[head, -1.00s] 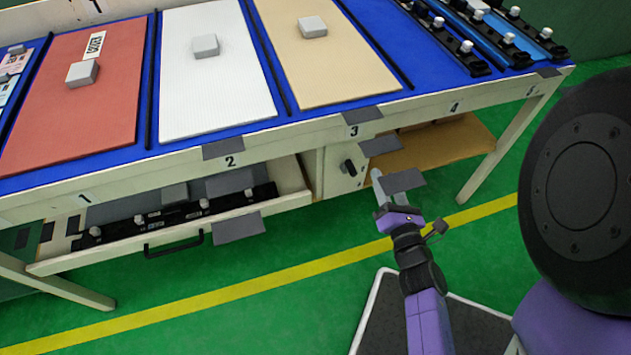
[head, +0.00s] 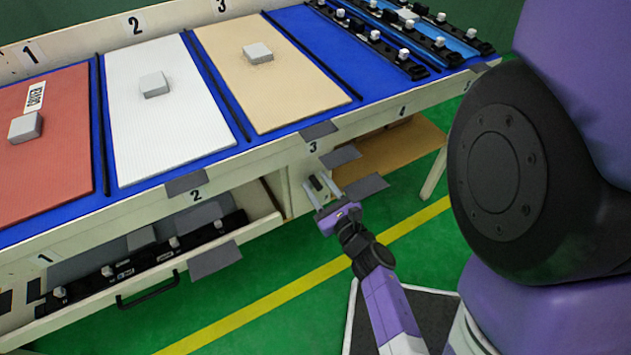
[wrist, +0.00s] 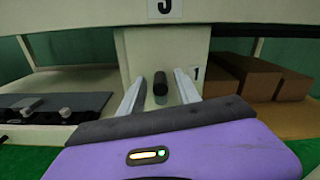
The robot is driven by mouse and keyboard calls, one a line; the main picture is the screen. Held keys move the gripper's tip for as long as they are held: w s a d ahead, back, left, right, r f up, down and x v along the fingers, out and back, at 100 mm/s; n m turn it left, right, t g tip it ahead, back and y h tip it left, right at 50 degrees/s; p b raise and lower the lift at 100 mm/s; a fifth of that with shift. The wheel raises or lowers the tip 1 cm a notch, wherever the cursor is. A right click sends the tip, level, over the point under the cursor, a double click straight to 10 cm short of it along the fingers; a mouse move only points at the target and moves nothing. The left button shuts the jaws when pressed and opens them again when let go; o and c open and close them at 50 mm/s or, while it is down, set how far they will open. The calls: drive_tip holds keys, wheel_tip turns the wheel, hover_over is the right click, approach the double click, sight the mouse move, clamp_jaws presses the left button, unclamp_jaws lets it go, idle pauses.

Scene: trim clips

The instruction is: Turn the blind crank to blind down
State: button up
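The blind crank shows as a small black handle (head: 316,182) on a pale upright panel under the table front, just below the number 3. In the wrist view the black handle (wrist: 160,84) points toward me, near the middle of the panel. My gripper (head: 320,187) is in front of the panel with its fingers pointing at it. In the wrist view my gripper (wrist: 158,86) is open, with one pale finger on each side of the handle. I cannot tell whether either finger touches it. The blind itself is not clearly seen.
An open drawer (head: 262,226) with black strips inside juts out left of the panel. Brown boxes (wrist: 245,77) lie on the shelf to the right. Grey flaps (head: 340,157) stick out along the table edge. Green floor (head: 280,285) is clear in front.

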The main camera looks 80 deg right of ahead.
drive_tip(key=shift+w+d, duration=0.4)
drive_tip(key=shift+d, duration=0.05)
clamp_jaws()
drive_tip(key=shift+s+m, duration=0.1)
drive_tip(key=shift+m, duration=0.2)
